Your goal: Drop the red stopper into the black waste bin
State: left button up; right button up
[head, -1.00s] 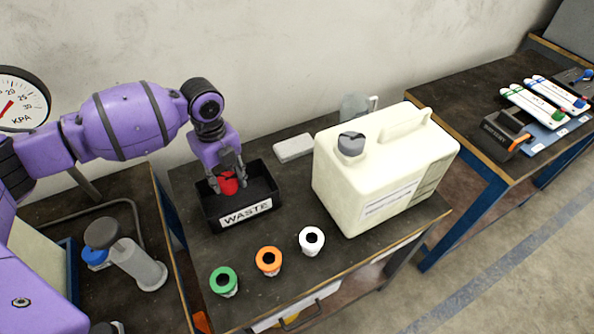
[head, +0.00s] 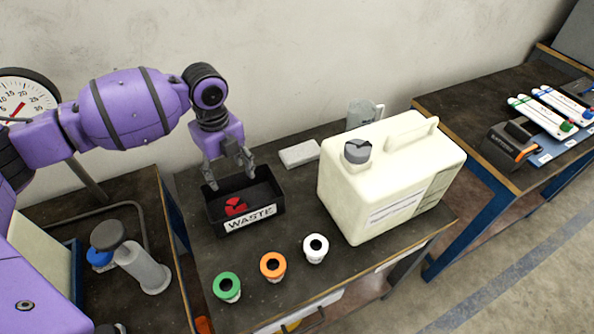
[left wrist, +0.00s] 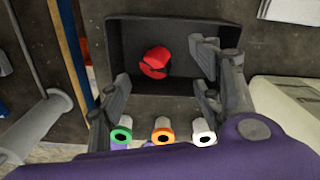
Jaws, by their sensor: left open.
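The red stopper (head: 236,206) lies inside the black waste bin (head: 213,222), which bears a white "WASTE" label. In the left wrist view the red stopper (left wrist: 156,62) rests on the floor of the bin (left wrist: 197,24), left of its middle. My left gripper (head: 229,173) is open and empty just above the bin, its fingers spread. It also shows in the left wrist view (left wrist: 160,98), with the stopper apart from both fingers. My right gripper is not in view.
A large cream canister (head: 345,205) with a grey cap stands right of the bin. Green (head: 227,287), orange (head: 273,266) and white (head: 316,248) ringed pieces stand in front. A white block (head: 300,153) and a clear jug (head: 362,114) are behind.

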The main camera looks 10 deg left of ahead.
pick_arm(q)
notch_tip(320, 180, up, 8)
dwell(0.5)
jog(key=shift+s+f, duration=0.1)
